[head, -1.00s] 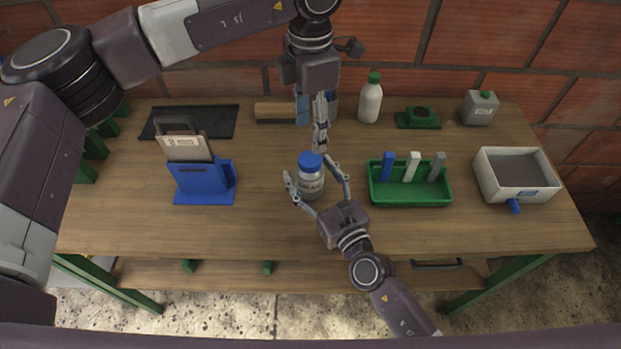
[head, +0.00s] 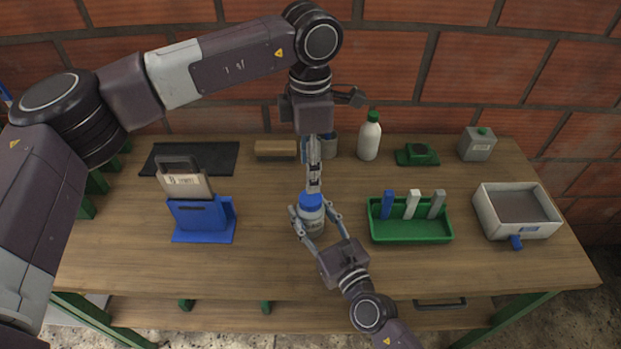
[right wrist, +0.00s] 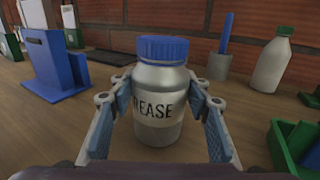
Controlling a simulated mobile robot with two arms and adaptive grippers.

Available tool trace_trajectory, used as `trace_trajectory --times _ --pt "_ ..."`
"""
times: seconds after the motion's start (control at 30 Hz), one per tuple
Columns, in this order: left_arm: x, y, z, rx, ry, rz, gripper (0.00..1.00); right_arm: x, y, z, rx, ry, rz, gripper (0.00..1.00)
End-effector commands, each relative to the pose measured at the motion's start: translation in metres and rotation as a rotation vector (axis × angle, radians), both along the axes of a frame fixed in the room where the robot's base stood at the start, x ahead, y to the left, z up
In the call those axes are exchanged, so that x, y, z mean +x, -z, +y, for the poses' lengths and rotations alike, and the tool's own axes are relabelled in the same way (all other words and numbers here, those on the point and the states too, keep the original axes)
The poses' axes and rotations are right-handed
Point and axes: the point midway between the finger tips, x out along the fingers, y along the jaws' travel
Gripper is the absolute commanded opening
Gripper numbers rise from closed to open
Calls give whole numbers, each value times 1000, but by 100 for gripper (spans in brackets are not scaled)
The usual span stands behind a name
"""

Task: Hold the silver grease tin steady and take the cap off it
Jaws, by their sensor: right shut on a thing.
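The silver grease tin (head: 311,224) stands upright on the bench, with its blue cap (head: 311,201) on top. The right wrist view shows the tin (right wrist: 160,103) with a pale GREASE label and the ribbed cap (right wrist: 162,48) on its mouth. My right gripper (head: 312,213) is shut on the tin's body, one finger on each side, below the cap. My left gripper (head: 313,188) points down from above, its fingertips close over or behind the cap. Its fingers show edge-on, so their opening and any contact with the cap are hidden.
A blue stand (head: 203,222) is to the left. A green tray (head: 410,232) with upright blocks and a white box (head: 517,213) are to the right. A white bottle (head: 369,137), a wooden block (head: 276,149) and a grey can (head: 477,146) stand at the back. Bare bench lies between stand and tin.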

Motion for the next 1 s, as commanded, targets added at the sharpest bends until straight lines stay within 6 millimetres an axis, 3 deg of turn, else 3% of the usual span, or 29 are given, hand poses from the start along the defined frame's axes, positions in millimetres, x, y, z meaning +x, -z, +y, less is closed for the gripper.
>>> trace_trajectory --times 0.8,1.0 --pt "-1 0 -1 -1 1597 0 50 1 -2 0 2 1 -4 0" --pt "-1 0 -1 -1 1912 0 50 1 -2 0 2 1 -4 0"
